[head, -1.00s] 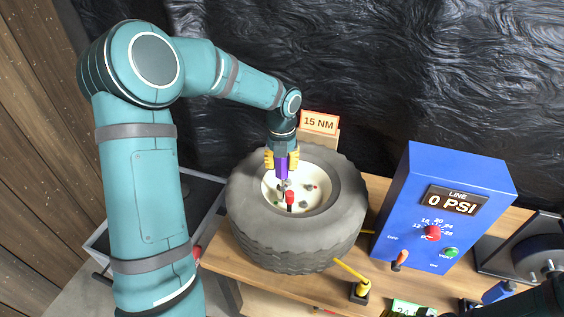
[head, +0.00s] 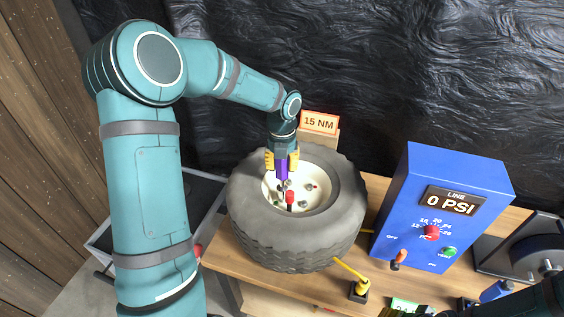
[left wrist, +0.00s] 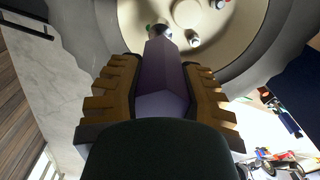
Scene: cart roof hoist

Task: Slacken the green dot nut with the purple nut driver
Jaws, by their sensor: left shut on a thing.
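The purple nut driver (head: 282,170) stands roughly upright in my left gripper (head: 282,160), which is shut on it. In the left wrist view the driver (left wrist: 165,75) runs between the two yellow fingers (left wrist: 163,95) towards the pale wheel hub. A green dot (left wrist: 149,28) shows on the hub close beside the driver's tip. The nut under the tip is mostly hidden, and I cannot tell whether the driver is seated on it. Another nut (left wrist: 193,40) is bare to the right. The hub (head: 318,177) sits inside the grey tyre (head: 290,245).
A red-capped valve stem (head: 290,197) stands near the driver. A blue box (head: 420,190) reading 0 PSI stands right of the tyre. A 15 NM sign (head: 319,122) is behind it. A yellow lever (head: 350,270) lies in front on the wooden bench (head: 285,290).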

